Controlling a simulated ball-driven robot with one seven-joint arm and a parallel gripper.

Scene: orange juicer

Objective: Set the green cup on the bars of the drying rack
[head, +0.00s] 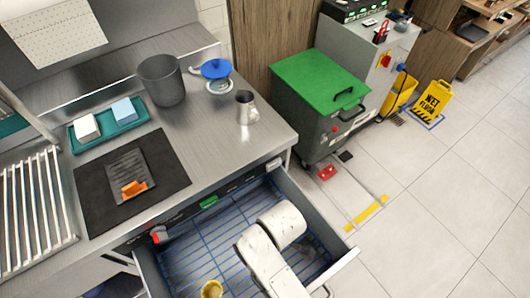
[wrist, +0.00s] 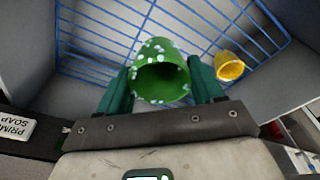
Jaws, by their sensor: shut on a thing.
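The green cup (wrist: 162,76) with white spots shows in the wrist view, its open mouth toward the camera. My gripper (wrist: 165,84) is shut on it, with one dark green finger on each side. The cup is over or in the blue wire basket of the open drawer; I cannot tell whether it touches the wires. In the head view my white arm reaches into the drawer and hides the cup and gripper. The drying rack (head: 37,200), with pale parallel bars, is at the left edge of the head view. I see nothing standing on its visible bars.
A yellow cup (head: 212,289) is in the drawer, also in the wrist view (wrist: 230,66). The drawer walls (head: 342,265) surround my arm.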

